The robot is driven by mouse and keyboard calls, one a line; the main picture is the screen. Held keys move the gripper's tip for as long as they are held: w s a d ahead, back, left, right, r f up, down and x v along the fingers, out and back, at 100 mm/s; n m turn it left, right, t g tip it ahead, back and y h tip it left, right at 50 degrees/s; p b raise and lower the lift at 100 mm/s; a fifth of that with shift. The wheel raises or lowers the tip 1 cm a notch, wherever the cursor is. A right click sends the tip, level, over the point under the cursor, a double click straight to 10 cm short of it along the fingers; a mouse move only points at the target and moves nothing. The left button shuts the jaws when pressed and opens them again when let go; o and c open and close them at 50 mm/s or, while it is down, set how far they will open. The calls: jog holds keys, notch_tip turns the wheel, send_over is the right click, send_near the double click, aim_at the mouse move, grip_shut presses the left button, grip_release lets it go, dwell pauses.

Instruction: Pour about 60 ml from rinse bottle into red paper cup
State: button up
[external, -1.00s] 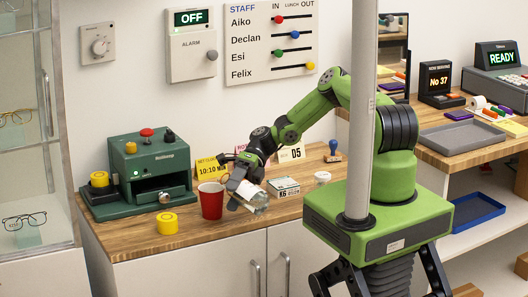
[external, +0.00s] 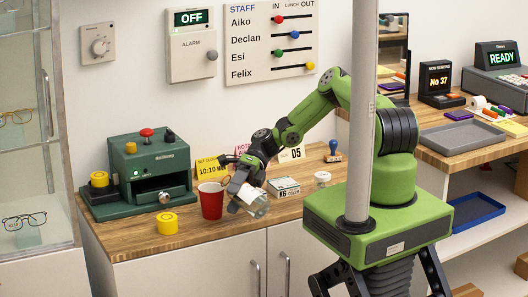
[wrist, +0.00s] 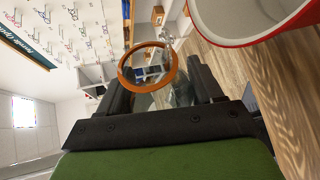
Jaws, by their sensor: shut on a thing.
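The red paper cup (external: 210,201) stands upright on the wooden counter. In the wrist view its red rim and white inside (wrist: 248,18) show at the upper right; no liquid is visible in the part seen. My gripper (external: 241,192) is just right of the cup and is shut on the clear rinse bottle (external: 257,207). I cannot see any stream.
A green machine (external: 135,170) stands left of the cup, with a yellow round weight (external: 167,222) in front. A yellow sign (external: 208,168) stands behind the cup. A small box (external: 285,187) and a white round lid (external: 322,178) lie to the right.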

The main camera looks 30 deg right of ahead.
dwell(0.8)
notch_tip(320, 180, up, 3)
jog(key=n+t+p, duration=0.1)
jog(key=p, duration=0.3)
jog(key=shift+w, duration=0.15)
jog(key=n+p, duration=0.1)
jog(key=r+n+t, duration=0.1)
jog(key=w+n+t+p, duration=0.1)
jog(key=shift+a+r+y+p, duration=0.2)
jog(key=shift+a+y+p, duration=0.05)
jog(key=shift+y+p, duration=0.1)
jog(key=shift+f+n+t, duration=0.3)
jog(key=shift+n+t, duration=0.1)
jog(key=shift+t, duration=0.1)
jog(key=f+n+t+b, duration=0.1)
jog(key=f, duration=0.1)
jog(key=s+f+n+t+y+b, duration=0.1)
jog(key=f+n+b, duration=0.1)
jog(key=shift+s+d+f, duration=0.1)
jog(key=shift+s, duration=0.1)
jog(key=shift+s+n+t+y+b, duration=0.15)
jog(key=shift+n+t+y+b, duration=0.3)
jog(key=shift+n+t, duration=0.25)
